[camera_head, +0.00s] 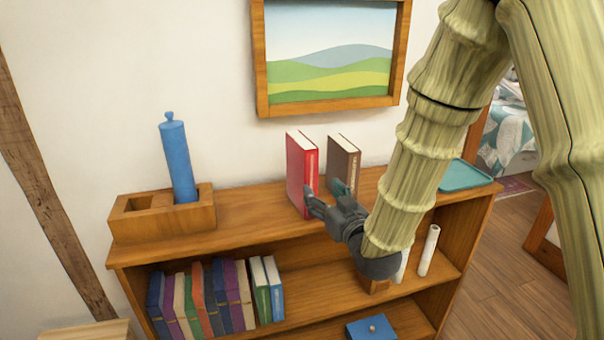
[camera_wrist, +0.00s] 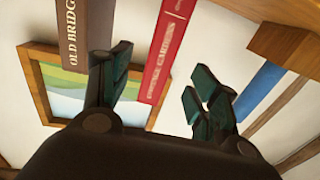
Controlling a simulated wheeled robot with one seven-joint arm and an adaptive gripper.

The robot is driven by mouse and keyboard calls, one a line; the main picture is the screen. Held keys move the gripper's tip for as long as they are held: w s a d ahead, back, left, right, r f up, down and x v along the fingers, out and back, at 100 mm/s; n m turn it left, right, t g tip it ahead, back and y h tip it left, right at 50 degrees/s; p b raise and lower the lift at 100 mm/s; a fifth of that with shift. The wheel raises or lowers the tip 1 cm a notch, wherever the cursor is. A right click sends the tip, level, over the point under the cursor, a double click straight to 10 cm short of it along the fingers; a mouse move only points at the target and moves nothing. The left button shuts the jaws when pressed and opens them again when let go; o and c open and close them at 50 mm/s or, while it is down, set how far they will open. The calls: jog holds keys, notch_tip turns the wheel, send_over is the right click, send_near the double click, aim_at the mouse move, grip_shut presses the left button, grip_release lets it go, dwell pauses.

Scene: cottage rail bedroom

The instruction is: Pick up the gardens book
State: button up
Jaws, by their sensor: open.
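The gardens book (camera_head: 302,172) is red and stands upright on top of the wooden shelf unit. Its spine lettering, ending in GARDENS, shows in the wrist view (camera_wrist: 168,48), where the picture is upside down. My gripper (camera_head: 327,193) is open and empty, close in front of the books. In the wrist view my gripper (camera_wrist: 160,75) has one finger on each side of the red spine's line. Whether a finger touches the book I cannot tell. A brown book (camera_head: 344,158), lettered OLD BRIDG… in the wrist view (camera_wrist: 86,35), stands to its right with a gap between.
A wooden holder (camera_head: 130,228) with a blue cylinder (camera_head: 177,160) stands left on the shelf unit (camera_head: 245,222). A teal tray (camera_head: 466,175) lies at its right end. Several books fill the shelf below, with white cylinders (camera_head: 429,250) to the right. A framed picture (camera_head: 330,104) hangs behind.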

aim_at(312, 179)
jog(key=x, duration=0.4)
jog(key=shift+p, duration=0.35)
jog(key=shift+w+a+r+p, duration=0.1)
jog(key=shift+w+a+p, duration=0.2)
jog(key=shift+w, duration=0.1)
jog(key=shift+p+x, duration=0.7)
jog(key=shift+x, duration=1.45)
jog(key=shift+c, duration=0.2)
jog(key=c, duration=1.3)
jog(key=shift+r, duration=0.15)
